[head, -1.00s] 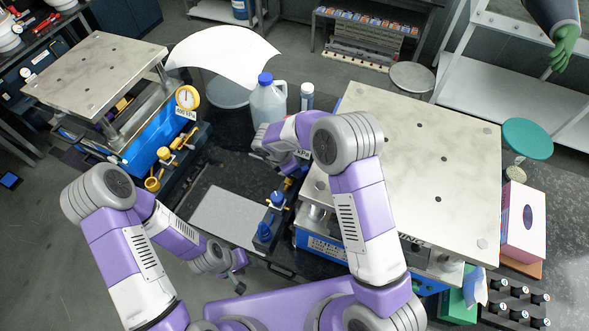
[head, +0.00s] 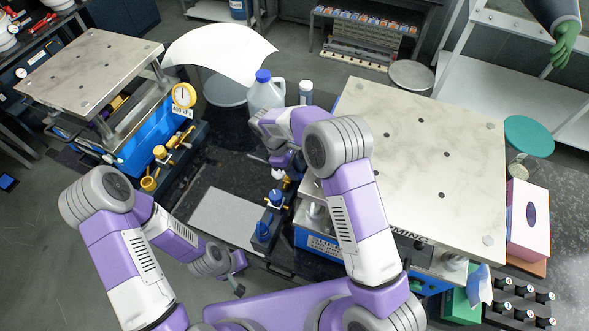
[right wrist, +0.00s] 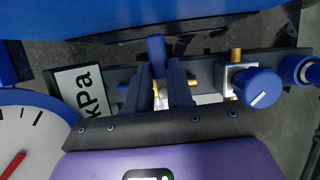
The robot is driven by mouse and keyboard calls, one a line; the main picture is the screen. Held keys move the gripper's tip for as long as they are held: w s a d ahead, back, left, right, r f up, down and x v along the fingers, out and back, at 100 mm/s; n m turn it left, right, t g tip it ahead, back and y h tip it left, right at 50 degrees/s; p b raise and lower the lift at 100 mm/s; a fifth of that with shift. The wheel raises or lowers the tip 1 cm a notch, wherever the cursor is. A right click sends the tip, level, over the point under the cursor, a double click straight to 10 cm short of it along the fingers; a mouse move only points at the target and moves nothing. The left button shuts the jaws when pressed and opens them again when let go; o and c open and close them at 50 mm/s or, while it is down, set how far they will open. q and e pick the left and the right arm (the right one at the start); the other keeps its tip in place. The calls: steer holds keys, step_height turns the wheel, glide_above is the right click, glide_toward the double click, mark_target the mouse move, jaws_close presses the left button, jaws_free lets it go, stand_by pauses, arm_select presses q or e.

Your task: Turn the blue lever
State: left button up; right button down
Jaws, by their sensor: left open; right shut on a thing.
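The blue lever (right wrist: 156,55) shows in the right wrist view between the two dark fingers of my right gripper (right wrist: 172,85). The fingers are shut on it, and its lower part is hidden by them. Brass and white valve parts show around the fingertips. In the head view my right gripper (head: 283,168) reaches down at the far end of the row of blue valve handles; its fingertips and the lever are hard to make out there. My left gripper (head: 239,279) is open and empty, low in front of the grey plate.
A round blue knob (right wrist: 258,88) sits right of the lever, and a gauge (right wrist: 22,135) with a kPa label (right wrist: 85,90) lies left. A large steel-topped press (head: 420,150) stands close right of my right arm. A jug (head: 266,95) stands behind it. A grey plate (head: 225,217) lies left.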

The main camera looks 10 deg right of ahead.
steer(key=shift+m, duration=0.4)
steer(key=c, duration=1)
jaws_free()
steer(key=v, duration=0.7)
steer(key=shift+r, duration=0.3)
steer(key=shift+w, duration=0.1)
